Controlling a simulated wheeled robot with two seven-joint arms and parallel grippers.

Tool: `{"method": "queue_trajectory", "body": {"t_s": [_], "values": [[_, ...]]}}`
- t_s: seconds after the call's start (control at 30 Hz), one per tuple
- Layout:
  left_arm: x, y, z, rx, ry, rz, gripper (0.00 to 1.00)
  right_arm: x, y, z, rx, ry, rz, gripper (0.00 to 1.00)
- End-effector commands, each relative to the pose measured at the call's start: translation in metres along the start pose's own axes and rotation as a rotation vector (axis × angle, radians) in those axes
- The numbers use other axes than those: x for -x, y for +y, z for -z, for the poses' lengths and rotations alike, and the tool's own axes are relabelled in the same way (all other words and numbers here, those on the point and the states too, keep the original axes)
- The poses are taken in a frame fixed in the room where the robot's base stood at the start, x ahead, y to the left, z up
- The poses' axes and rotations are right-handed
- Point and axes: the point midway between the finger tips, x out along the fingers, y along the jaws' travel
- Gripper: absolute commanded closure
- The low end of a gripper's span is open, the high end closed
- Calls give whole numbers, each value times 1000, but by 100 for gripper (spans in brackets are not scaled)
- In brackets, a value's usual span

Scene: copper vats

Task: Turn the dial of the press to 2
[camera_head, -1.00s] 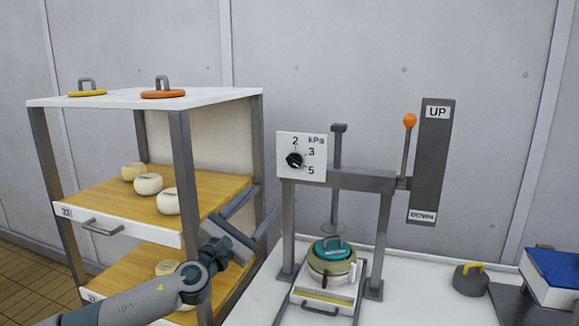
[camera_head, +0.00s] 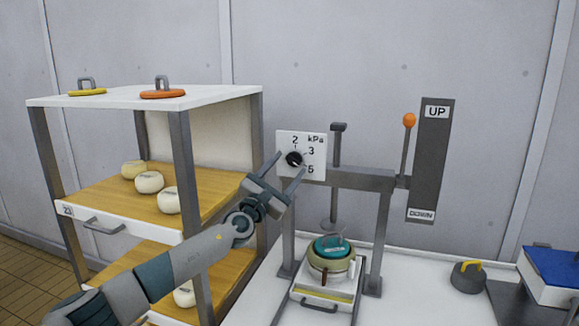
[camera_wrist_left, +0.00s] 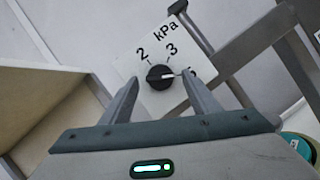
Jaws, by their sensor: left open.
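The press (camera_head: 345,180) stands on the white table, with a white dial plate (camera_head: 316,141) at its upper left marked 2, 3, 5 and kPa. The black dial knob (camera_head: 294,159) also shows in the left wrist view (camera_wrist_left: 159,77), where its white mark points toward the 5. My left gripper (camera_head: 290,164) is open in front of the plate. In the left wrist view its fingers (camera_wrist_left: 158,82) show on either side of the knob, one partly covering the 5. I cannot tell whether they touch the knob. My right gripper is not in view.
A shelf rack (camera_head: 185,130) with pale cheeses stands close on the left. The press's orange-tipped lever (camera_head: 409,121) stands by the UP/DOWN plate (camera_head: 430,160). A green-lidded mould (camera_head: 331,262) sits under the press. A grey weight (camera_head: 468,279) stands at the right.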

Motion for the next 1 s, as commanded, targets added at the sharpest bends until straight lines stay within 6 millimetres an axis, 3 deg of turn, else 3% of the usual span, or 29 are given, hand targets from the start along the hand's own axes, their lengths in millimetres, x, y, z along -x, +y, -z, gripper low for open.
{"method": "queue_trajectory", "body": {"t_s": [0.2, 0.57, 0.73, 1.0], "values": [[-13, -1, 0, -1, 1, 1, 45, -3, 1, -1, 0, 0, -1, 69], [-15, 0, 0, 0, 1, 1, 45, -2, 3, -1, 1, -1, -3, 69], [-15, 0, 0, 0, 1, 1, 85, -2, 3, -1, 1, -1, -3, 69], [-15, -1, 0, 9, 1, -2, 86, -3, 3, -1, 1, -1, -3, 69]]}}
